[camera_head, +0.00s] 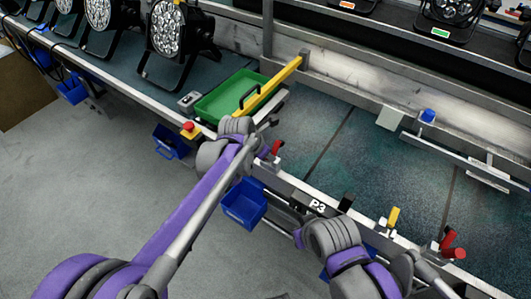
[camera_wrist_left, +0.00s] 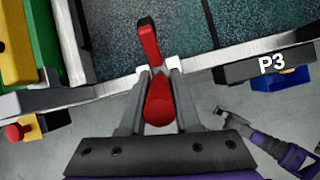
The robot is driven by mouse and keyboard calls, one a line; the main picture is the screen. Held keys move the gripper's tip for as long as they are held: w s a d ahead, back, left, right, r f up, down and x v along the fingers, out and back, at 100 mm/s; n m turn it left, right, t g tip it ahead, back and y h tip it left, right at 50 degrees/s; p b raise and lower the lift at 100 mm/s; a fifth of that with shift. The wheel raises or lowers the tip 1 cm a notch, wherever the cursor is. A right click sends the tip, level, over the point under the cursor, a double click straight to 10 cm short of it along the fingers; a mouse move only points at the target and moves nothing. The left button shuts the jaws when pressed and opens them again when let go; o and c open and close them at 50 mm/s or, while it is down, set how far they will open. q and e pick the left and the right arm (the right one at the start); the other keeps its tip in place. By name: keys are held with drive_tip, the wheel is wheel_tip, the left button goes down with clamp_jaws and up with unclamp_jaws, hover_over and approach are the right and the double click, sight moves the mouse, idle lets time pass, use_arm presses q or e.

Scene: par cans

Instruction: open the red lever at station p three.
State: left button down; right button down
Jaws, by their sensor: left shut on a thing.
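The red lever (camera_head: 277,148) stands at the bench's front rail, left of the black P3 label (camera_head: 318,206). In the left wrist view the red lever (camera_wrist_left: 158,98) lies between the fingers of my left gripper (camera_wrist_left: 157,88), which is shut on it. A black piece shows at the lever's far end. In the head view my left gripper (camera_head: 265,137) is at the rail beside the lever and partly hides it. My right arm is low in the head view; its fingers are not clear there.
A green tray (camera_head: 229,97) with a yellow bar (camera_head: 268,86) lies left of the lever. A red button (camera_head: 189,127) is on the rail. A yellow lever (camera_head: 393,217) and another red lever (camera_head: 449,243) stand farther right. Blue bins (camera_head: 244,203) hang below the rail.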

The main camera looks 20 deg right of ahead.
use_arm(q)
drive_tip(key=shift+w+d+r+y, duration=0.1)
drive_tip(key=shift+y, duration=0.2)
drive_tip(key=c, duration=0.6)
unclamp_jaws()
drive_tip(key=p+v, duration=0.1)
drive_tip(key=v, duration=0.9)
drive_tip(key=shift+a+r, duration=0.2)
drive_tip(key=shift+r, duration=0.15)
